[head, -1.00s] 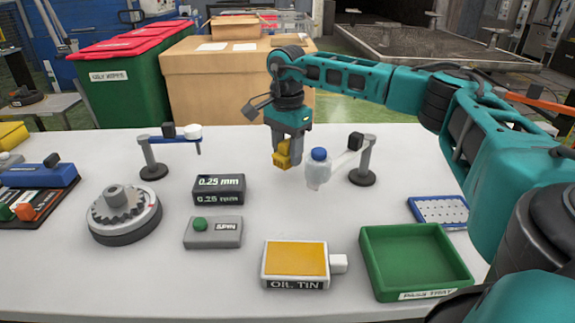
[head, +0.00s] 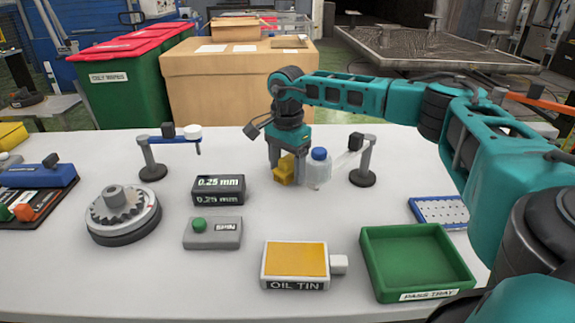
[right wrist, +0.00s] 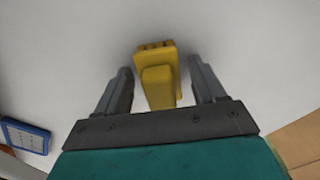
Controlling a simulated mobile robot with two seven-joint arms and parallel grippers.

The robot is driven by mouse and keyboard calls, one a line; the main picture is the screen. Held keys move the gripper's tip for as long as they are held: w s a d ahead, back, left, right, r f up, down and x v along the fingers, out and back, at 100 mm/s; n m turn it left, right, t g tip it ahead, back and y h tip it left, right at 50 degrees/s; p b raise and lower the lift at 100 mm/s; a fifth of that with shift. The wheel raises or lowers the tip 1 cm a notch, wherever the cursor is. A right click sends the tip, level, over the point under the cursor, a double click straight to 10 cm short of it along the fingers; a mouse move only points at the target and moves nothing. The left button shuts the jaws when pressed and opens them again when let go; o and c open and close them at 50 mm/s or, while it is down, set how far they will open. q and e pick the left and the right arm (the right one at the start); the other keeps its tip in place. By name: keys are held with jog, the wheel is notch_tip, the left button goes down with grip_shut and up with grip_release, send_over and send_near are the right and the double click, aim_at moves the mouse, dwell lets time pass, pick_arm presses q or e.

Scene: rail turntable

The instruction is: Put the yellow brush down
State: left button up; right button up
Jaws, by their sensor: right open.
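The yellow brush (head: 285,169) is on the white table towards the back, left of a white bottle with a blue cap. It also shows in the right wrist view (right wrist: 157,75), between the two fingers with a gap on each side. My right gripper (head: 288,177) is open around the brush, low over the table; its fingers also show in the right wrist view (right wrist: 160,90). The brush's lower part is partly hidden by the fingers in the head view. My left gripper is in neither view.
The blue-capped bottle (head: 318,168) stands close to the right of my gripper. A small post with an arm (head: 364,160) is beyond it. A grey display box (head: 218,190), an oil tin (head: 295,262), a green tray (head: 372,262) and a geared turntable (head: 124,222) are nearer. Table between brush and oil tin is clear.

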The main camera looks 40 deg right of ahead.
aim_at(288, 158)
notch_tip(288, 158, up, 12)
jog(key=p, duration=0.1)
jog(key=shift+r, duration=0.15)
dwell(0.4)
dwell(0.5)
